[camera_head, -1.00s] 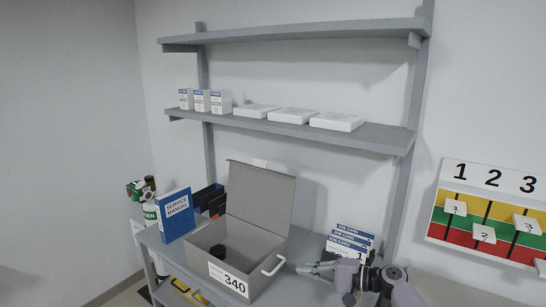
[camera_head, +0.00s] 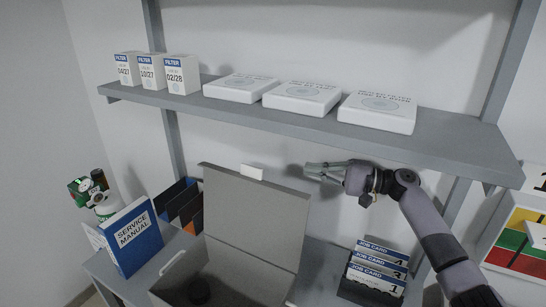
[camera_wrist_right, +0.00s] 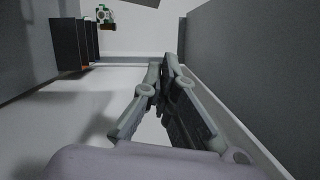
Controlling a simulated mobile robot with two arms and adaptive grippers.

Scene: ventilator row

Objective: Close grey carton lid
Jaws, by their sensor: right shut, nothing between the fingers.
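The grey carton (camera_head: 226,285) stands on the shelf top at the lower middle of the head view, its front cut off by the frame. Its lid (camera_head: 256,217) is up, leaning back, with a small white tab (camera_head: 252,173) on its top edge. A dark round thing (camera_head: 199,290) lies inside the carton. My right gripper (camera_head: 309,171) is shut and empty, just right of the lid's top edge and at about its height, pointing left. The right wrist view shows its closed fingers (camera_wrist_right: 166,72) with a grey panel beside them. My left gripper is not in view.
Above are filter boxes (camera_head: 182,75) and flat white boxes (camera_head: 301,97) on a shelf (camera_head: 440,134). A blue service manual (camera_head: 132,238) and dark folders (camera_head: 181,207) stand left of the carton. Job cards (camera_head: 375,268) stand to the right, below my right arm.

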